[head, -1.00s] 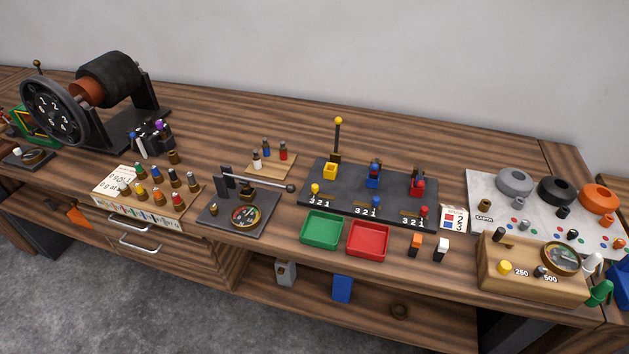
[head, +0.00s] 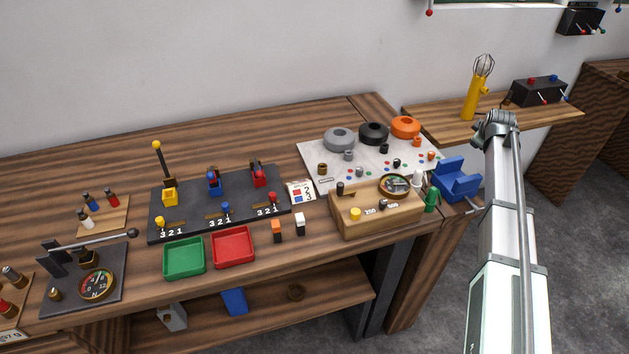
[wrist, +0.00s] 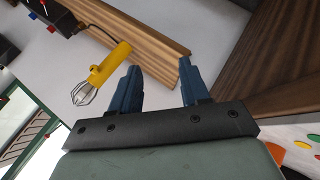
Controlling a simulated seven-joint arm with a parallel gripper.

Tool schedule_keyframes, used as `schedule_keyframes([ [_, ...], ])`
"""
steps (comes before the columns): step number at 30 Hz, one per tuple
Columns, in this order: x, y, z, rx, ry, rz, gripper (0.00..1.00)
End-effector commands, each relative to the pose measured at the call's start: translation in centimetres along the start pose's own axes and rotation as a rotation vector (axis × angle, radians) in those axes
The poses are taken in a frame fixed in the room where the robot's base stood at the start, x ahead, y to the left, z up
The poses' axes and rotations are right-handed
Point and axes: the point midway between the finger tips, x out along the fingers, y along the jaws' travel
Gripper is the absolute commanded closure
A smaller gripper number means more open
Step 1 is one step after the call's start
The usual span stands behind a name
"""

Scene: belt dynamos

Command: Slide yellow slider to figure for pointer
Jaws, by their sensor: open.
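The yellow slider (head: 160,221) is a small knob at the left end of its slot on the black board (head: 190,219), by the figure 3 of a 3 2 1 scale. A round dial with a pointer (head: 95,285) lies on a dark plate at lower left. Another dial (head: 395,185) is on the wooden box; the pointers' readings are too small to tell. My gripper (wrist: 159,80) is open and empty in the wrist view, its blue fingers apart. It is far right of the slider, towards the yellow lamp (wrist: 103,68); in the head view only my arm shows.
Blue (head: 225,208) and red (head: 272,197) sliders share the board. A card (head: 300,192) with coloured squares and figures lies at its right. Green (head: 184,258) and red (head: 233,247) trays stand in front. A tall yellow-knobbed lever (head: 158,160) rises behind the yellow slider.

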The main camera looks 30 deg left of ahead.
Motion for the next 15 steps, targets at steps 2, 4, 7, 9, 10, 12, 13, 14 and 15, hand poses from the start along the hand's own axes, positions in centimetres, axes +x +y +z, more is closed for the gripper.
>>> schedule_keyframes([
  [2, -1.9, -0.8, -4.8, -0.095, -0.003, -0.036, 0.54],
  [4, -3.3, -2.5, -7.8, -0.162, -0.019, -0.081, 0.54],
  [7, -5.2, -5.3, -11.6, -0.241, -0.041, -0.151, 0.54],
  [9, -6.6, -7.5, -14.2, -0.284, -0.053, -0.198, 0.54],
  [10, -7.2, -8.4, -15.2, -0.300, -0.059, -0.216, 0.54],
  [12, -8.7, -10.6, -17.7, -0.330, -0.066, -0.257, 0.54],
  [13, -9.3, -11.6, -18.8, -0.341, -0.068, -0.274, 0.54],
  [14, -9.9, -12.5, -19.9, -0.351, -0.068, -0.289, 0.54],
  [15, -10.7, -13.8, -21.3, -0.360, -0.069, -0.309, 0.54],
])
